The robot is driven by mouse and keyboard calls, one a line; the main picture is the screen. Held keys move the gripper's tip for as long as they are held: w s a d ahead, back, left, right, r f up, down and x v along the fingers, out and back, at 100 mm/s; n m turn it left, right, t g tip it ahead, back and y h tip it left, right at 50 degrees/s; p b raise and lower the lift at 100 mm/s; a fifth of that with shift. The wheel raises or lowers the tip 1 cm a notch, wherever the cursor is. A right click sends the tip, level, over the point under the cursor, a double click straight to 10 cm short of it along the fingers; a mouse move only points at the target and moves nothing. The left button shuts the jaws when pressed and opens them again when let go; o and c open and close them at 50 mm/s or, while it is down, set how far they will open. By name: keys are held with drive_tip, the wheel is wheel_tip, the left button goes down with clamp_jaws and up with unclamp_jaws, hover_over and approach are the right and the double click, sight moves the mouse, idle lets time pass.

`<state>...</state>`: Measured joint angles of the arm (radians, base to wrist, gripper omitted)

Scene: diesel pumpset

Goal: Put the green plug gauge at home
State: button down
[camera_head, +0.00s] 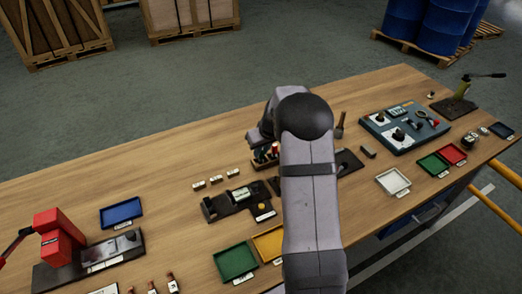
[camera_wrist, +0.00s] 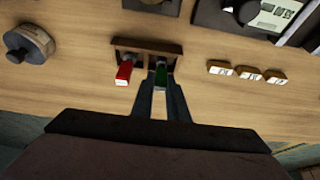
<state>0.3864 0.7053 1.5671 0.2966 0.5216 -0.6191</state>
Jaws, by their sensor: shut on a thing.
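The green plug gauge (camera_wrist: 160,75) is between the fingertips of my gripper (camera_wrist: 160,90), which is shut on it. It is at the right part of a small brown wooden rack (camera_wrist: 147,46) in the wrist view. I cannot tell whether it is fully seated in the rack. A red plug gauge (camera_wrist: 124,74) with a white end stands in the left part of the same rack, just left of my fingers and apart from them. In the head view the red gauge (camera_head: 275,149) shows beside my arm, which hides part of the rack.
Three small labelled blocks (camera_wrist: 248,74) lie right of the rack in the wrist view. A round knob-like part (camera_wrist: 30,42) is at the left. In the head view, a dark fixture (camera_head: 238,201), a green tray (camera_head: 236,262) and a yellow tray (camera_head: 268,243) lie nearer.

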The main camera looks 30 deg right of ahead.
drive_tip(key=shift+f, duration=0.15)
drive_tip(key=c, duration=1.6)
unclamp_jaws()
drive_tip(key=shift+c, duration=0.2)
drive_tip(key=shift+r+p, duration=2.2)
drive_tip(key=shift+r, duration=1.3)
